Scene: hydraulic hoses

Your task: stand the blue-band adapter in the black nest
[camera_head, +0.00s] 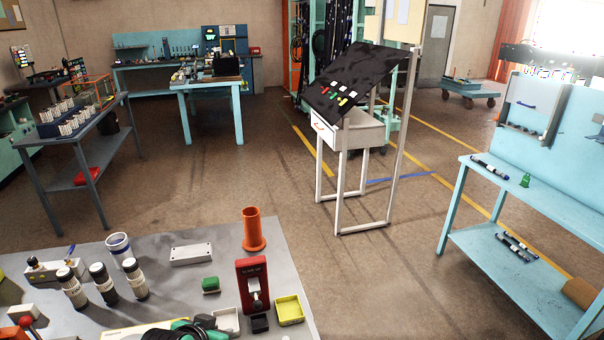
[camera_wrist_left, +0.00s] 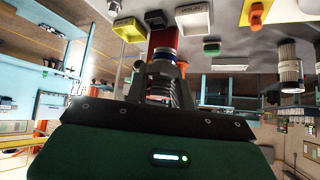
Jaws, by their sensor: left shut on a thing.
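My left gripper (camera_wrist_left: 164,70) is shut on the blue-band adapter (camera_wrist_left: 163,55), a ribbed metallic piece with a blue and pale end showing past the fingertips in the left wrist view. The fingers hide part of its sides. The black nest (camera_head: 259,323) is a small square tray on the grey table, between the white and yellow trays. It also shows at the top of the left wrist view (camera_wrist_left: 156,19), beyond the adapter and apart from it. In the head view, the adapter cannot be made out. My right gripper is in neither view.
A red stand (camera_head: 252,284) rises directly behind the black nest. The yellow tray (camera_head: 290,310) and white tray (camera_head: 226,320) flank it. A green block (camera_head: 210,285), an orange cylinder (camera_head: 254,229) and several upright fittings (camera_head: 103,283) occupy the table. Bare table lies left of the green block.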

